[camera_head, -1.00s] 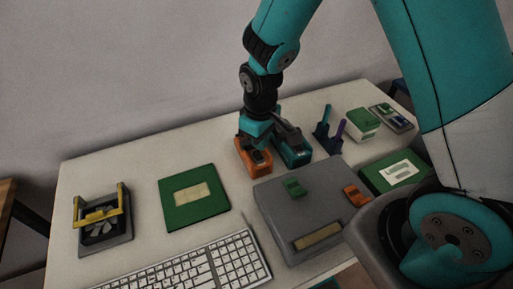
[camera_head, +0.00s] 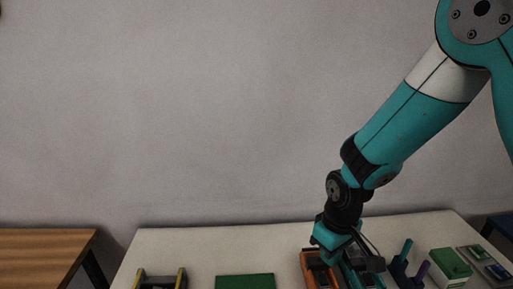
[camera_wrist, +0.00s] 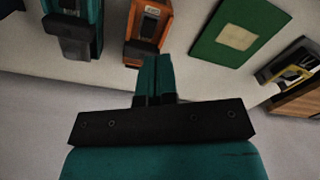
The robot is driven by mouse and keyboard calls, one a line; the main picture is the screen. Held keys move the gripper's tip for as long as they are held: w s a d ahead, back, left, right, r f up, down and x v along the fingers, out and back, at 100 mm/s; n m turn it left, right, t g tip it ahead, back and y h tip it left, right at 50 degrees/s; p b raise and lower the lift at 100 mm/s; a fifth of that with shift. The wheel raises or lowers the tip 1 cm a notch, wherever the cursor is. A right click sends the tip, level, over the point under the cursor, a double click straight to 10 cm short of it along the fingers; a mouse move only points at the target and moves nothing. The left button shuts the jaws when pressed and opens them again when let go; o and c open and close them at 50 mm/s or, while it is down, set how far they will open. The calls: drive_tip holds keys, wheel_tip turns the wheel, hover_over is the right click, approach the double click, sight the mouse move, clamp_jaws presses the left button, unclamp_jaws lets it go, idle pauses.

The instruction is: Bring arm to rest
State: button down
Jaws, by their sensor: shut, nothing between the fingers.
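My gripper (camera_wrist: 153,75) is shut and empty, with its teal fingers pressed together in the wrist view. In the head view my gripper (camera_head: 334,238) hangs from the arm at the lower right, over the back part of the white table (camera_head: 200,243). An orange and black block-like thing (camera_head: 316,268) stands just by it, and a teal one is beside that. In the wrist view the orange thing (camera_wrist: 148,28) lies just past the fingertips and the teal one (camera_wrist: 82,22) to the left. I cannot tell the exact gap to them.
A green board (camera_head: 246,282) and a yellow-armed black device (camera_head: 160,279) are left of the gripper. A blue and purple pronged holder (camera_head: 403,265), a green-and-white box (camera_head: 450,265) and a grey tray (camera_head: 486,265) are to its right. A brown table (camera_head: 45,245) stands far left.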

drive_tip(key=s+a+r+y, duration=0.2)
drive_tip(key=s+r, duration=0.7)
drive_tip(key=s+a+r+n+y, duration=0.1)
drive_tip(key=s+a+r, duration=0.1)
drive_tip(key=s+r, duration=0.6)
drive_tip(key=shift+s+r+y, duration=0.4)
drive_tip(key=shift+r, duration=0.5)
drive_tip(key=m+h+p, duration=0.4)
drive_tip(key=m+p, duration=0.1)
drive_tip(key=m, duration=0.8)
hover_over(325, 281)
wheel_tip(325, 281, down, 20)
wheel_tip(325, 281, down, 6)
drive_tip(key=b, duration=0.4)
drive_tip(key=shift+r, duration=0.1)
drive_tip(key=shift+f+b, duration=1.05)
drive_tip(key=shift+f, duration=0.15)
